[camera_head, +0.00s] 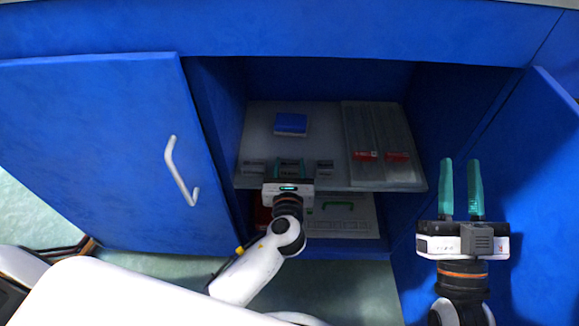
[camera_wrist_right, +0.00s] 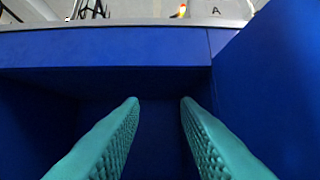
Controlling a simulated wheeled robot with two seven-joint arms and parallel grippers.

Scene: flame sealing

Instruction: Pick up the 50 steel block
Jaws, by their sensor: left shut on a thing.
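Several small grey steel blocks lie in a row at the front of the cabinet shelf (camera_head: 322,132), with one block (camera_head: 253,167) left of my left gripper and another block (camera_head: 324,167) right of it. Their markings are too small to read. My left gripper (camera_head: 289,166) is between these, at the shelf's front edge, shut on a small steel block that is mostly hidden by the fingers. My right gripper (camera_head: 461,172) is open and empty, to the right of the shelf. Its green fingers also show apart in the right wrist view (camera_wrist_right: 160,105).
A blue box (camera_head: 291,124) lies at the back of the shelf. A clear tray with red-ended items (camera_head: 365,156) lies at the right. The left door (camera_head: 100,150) and right door (camera_head: 545,170) stand open. A lower shelf (camera_head: 345,225) holds a green-handled item.

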